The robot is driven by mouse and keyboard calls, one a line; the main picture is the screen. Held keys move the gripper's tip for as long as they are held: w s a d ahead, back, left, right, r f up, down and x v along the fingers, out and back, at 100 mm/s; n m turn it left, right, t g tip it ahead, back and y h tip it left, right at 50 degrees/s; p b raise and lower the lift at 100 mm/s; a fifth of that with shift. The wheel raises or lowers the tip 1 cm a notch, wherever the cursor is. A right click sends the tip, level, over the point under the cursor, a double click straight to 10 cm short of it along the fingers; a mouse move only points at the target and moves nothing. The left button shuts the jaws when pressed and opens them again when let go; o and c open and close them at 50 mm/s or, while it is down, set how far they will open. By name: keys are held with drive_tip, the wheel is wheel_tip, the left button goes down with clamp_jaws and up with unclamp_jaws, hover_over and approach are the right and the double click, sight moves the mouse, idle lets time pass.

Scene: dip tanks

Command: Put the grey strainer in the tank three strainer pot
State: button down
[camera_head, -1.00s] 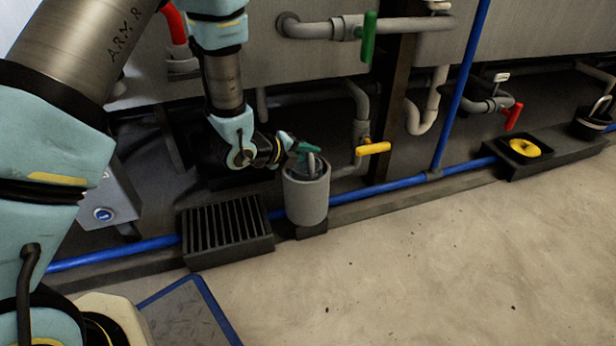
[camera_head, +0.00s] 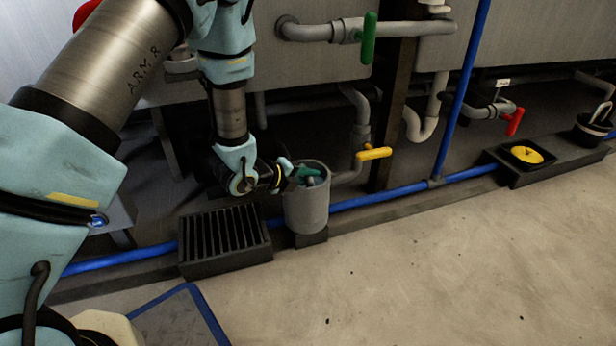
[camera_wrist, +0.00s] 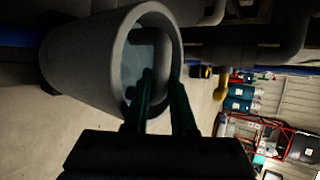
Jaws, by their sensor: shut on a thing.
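A grey cylindrical pot (camera_head: 306,212) stands on a small dark base beside the blue floor pipe, and its open mouth fills the upper left of the wrist view (camera_wrist: 85,65). My gripper (camera_head: 308,173) reaches over the pot's left rim with its teal fingers at the mouth. In the wrist view my gripper (camera_wrist: 160,85) points into the pot. It is shut on the grey strainer (camera_head: 312,181), whose upper part shows just inside the rim. The strainer's lower part is hidden by the pot wall, so I cannot tell whether it rests on the bottom.
A black slotted grate box (camera_head: 224,250) stands left of the pot. A yellow valve handle (camera_head: 374,153) sticks out close behind it. The floor in front is clear.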

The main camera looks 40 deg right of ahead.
drive_tip(key=shift+f, duration=0.25)
drive_tip(key=c, duration=1)
unclamp_jaws()
drive_tip(key=shift+a+f, duration=0.1)
drive_tip(key=shift+r, duration=0.4)
drive_tip(key=p+v, duration=0.2)
drive_tip(key=v, duration=0.4)
drive_tip(key=p+v, duration=0.3)
drive_tip(key=v, duration=0.3)
drive_tip(key=shift+r, duration=0.35)
